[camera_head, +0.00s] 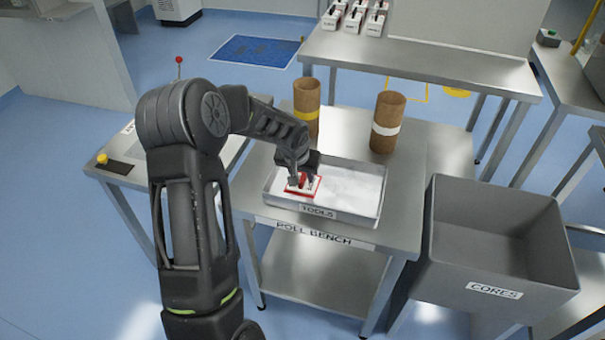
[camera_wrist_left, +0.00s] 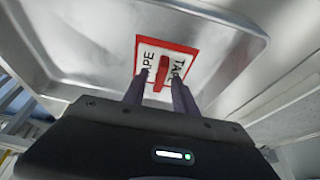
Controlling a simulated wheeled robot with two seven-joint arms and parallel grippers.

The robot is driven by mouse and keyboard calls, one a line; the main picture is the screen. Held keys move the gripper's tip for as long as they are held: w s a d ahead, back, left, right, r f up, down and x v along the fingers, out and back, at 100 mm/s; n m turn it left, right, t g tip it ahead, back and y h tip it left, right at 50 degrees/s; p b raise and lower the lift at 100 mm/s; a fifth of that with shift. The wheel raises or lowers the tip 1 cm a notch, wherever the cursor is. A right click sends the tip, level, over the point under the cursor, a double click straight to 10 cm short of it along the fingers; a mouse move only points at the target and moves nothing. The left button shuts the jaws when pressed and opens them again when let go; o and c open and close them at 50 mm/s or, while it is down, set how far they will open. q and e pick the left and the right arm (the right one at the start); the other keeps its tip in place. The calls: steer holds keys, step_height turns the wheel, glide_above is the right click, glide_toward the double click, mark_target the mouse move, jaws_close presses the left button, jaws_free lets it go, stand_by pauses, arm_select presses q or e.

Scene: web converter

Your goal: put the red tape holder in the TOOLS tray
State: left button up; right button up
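The red tape holder (camera_head: 304,185) is a red-edged plate with a white TAPE face and a raised red handle. It lies in the left part of the metal TOOLS tray (camera_head: 372,213). The left wrist view also shows the tape holder (camera_wrist_left: 188,52) and the tray's bare floor (camera_wrist_left: 90,60). My left gripper (camera_head: 302,184) is low in the tray, right at the holder. In the left wrist view its two fingers (camera_wrist_left: 159,76) stand apart, one on each side of the red handle, with gaps visible. My right gripper is in neither view.
Two brown cores (camera_head: 388,125) (camera_head: 307,97) stand on the roll bench behind the tray. A grey CORES bin (camera_head: 500,240) stands at the right. A steel table (camera_head: 420,65) is behind. The tray's right half is empty.

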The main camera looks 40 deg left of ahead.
arm_select(q)
steer(key=b+v, duration=0.1)
steer(key=v, duration=1)
steer(key=shift+s+r, duration=0.2)
steer(key=shift+r, duration=0.15)
steer(key=shift+s+d, duration=0.1)
